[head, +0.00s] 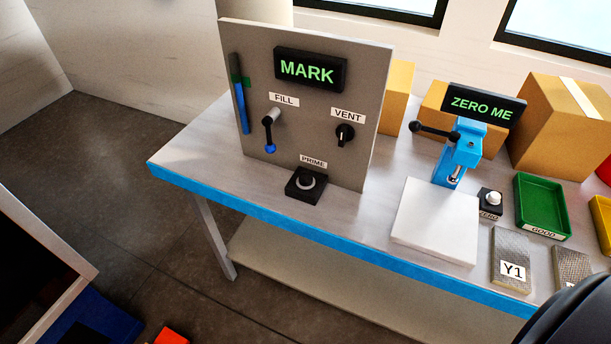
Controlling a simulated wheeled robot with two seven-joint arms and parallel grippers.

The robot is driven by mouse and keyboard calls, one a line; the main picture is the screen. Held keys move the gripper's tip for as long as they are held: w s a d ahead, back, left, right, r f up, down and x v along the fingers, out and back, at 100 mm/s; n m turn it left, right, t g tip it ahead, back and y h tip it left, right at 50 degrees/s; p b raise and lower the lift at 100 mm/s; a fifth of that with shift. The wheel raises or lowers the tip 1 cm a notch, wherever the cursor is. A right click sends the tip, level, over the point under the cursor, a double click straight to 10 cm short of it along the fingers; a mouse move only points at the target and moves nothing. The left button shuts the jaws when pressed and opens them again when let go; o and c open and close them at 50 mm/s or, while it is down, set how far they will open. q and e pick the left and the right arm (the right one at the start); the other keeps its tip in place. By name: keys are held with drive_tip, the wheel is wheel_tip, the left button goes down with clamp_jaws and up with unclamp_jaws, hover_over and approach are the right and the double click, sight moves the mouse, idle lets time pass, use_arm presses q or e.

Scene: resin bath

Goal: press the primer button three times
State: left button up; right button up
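The primer button (307,181) is a dark round cap with a light ring on a black box. It stands on the table in front of the grey panel, below a PRIME label (313,162). The panel (335,75) carries a display (310,69) reading MARK in green, a FILL lever (270,130) with a blue tip, a black VENT knob (344,135) and a blue level strip (240,105). Nothing touches the button. Neither gripper shows in the head view. A dark rounded shape at the bottom right corner cannot be made out.
A blue stand (462,150) with a ZERO ME display (483,104) and white plate (436,222) stands right of the panel. Beside it are a small ZERO button (492,201), a green tray (543,207) and a Y1 block (512,258). Cardboard boxes (560,120) stand behind.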

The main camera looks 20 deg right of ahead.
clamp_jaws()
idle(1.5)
